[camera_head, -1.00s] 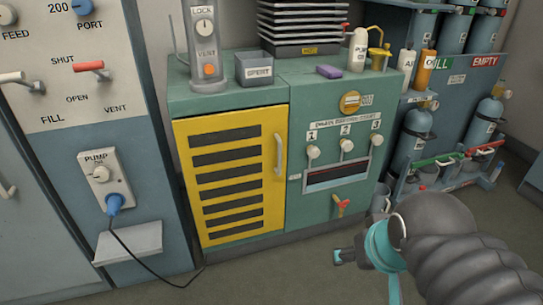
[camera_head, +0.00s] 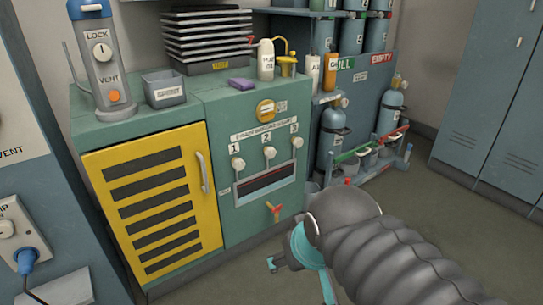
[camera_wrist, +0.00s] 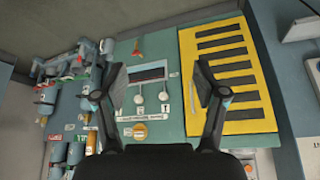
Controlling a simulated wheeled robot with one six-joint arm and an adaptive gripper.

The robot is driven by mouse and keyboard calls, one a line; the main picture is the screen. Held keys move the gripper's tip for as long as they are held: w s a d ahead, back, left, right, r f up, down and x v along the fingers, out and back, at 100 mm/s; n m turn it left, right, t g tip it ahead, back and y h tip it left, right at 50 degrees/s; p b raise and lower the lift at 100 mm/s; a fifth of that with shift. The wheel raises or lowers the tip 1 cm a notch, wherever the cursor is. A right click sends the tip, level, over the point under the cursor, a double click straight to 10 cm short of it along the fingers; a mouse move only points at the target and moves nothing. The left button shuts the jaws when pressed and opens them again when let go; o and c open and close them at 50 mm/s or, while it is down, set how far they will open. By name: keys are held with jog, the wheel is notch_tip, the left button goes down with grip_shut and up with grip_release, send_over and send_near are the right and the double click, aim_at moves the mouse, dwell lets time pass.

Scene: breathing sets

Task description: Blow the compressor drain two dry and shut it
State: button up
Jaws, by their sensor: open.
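The green compressor cabinet (camera_head: 222,115) has a row of three white drain knobs marked 1, 2 and 3. Drain knob two (camera_head: 269,152) is the middle one, above a dark slot window (camera_head: 265,182). In the wrist view the picture is upside down, and knob two (camera_wrist: 139,98) shows between my fingers, with knob one (camera_wrist: 166,97) to its right. Knob three is partly hidden by my left finger there. My gripper (camera_wrist: 162,70) is open and empty, apart from the panel. In the head view my gripper (camera_head: 274,263) is low before the cabinet, partly hidden by my arm.
A red-handled valve (camera_head: 274,210) sits below the window. A yellow slatted door (camera_head: 155,205) is left. A grey bin (camera_head: 164,88), purple sponge (camera_head: 242,84), white bottle (camera_head: 266,60) and yellow pump can (camera_head: 287,64) stand on top. Gas cylinders (camera_head: 332,138) stand right. Floor at right is clear.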

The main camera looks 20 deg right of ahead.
jog(key=shift+d, duration=0.1)
dwell(0.3)
jog(key=w+d+f+m+g+h, duration=0.1)
jog(key=w+d+f+m+h, duration=0.15)
jog(key=w+d+f, duration=2.05)
jog(key=n+t+y, duration=0.3)
jog(key=t+y, duration=0.5)
jog(key=t, duration=0.5)
send_near(272, 155)
jog(key=p+x, duration=0.1)
jog(key=x, duration=1)
jog(key=shift+f, duration=0.1)
